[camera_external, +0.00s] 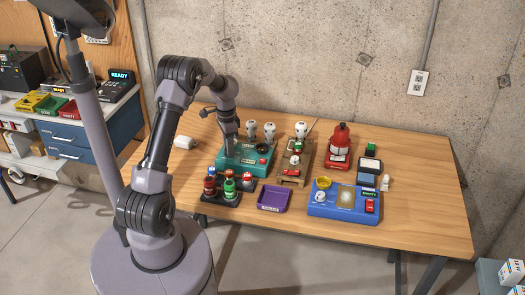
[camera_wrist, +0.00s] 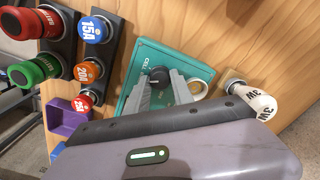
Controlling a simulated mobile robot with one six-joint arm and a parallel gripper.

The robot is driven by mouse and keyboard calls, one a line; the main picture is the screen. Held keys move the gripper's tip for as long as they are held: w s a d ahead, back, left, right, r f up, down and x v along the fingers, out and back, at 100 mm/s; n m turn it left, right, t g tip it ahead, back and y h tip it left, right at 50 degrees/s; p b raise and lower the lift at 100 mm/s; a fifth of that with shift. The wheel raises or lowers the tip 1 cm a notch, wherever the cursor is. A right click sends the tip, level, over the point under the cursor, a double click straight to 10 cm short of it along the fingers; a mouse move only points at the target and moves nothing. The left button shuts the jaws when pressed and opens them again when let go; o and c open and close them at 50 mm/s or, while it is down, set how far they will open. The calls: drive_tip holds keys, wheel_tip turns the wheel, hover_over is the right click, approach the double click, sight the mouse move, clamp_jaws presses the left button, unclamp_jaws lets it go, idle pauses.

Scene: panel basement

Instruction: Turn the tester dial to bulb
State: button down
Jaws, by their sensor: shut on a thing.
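The teal tester (camera_external: 256,170) stands on the table below my gripper. In the wrist view the tester (camera_wrist: 138,58) shows its black dial (camera_wrist: 159,74) and a partly readable "CELL" label beside it. My gripper (camera_wrist: 161,84) is over the tester, its two grey fingers shut on the dial, one on each side. A round metal-rimmed socket (camera_wrist: 197,88) lies to the right of the fingers. The fingers and wrist body hide much of the tester's face; the dial's pointer and any bulb mark cannot be made out. In the external view my gripper (camera_external: 232,150) covers the dial.
White bulbs (camera_external: 269,130) stand behind the tester; one bulb (camera_wrist: 258,101) shows close in the wrist view. Red and green cells (camera_external: 229,188), numbered plugs (camera_wrist: 96,30) and a purple tray (camera_external: 273,197) are in front. A blue device (camera_external: 343,204) stands right.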

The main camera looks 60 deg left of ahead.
drive_tip(key=c, duration=1.1)
unclamp_jaws()
drive_tip(key=shift+r, duration=0.1)
wheel_tip(320, 180, up, 17)
drive_tip(key=p, duration=0.5)
drive_tip(key=shift+p, duration=0.3)
drive_tip(key=shift+r, duration=0.1)
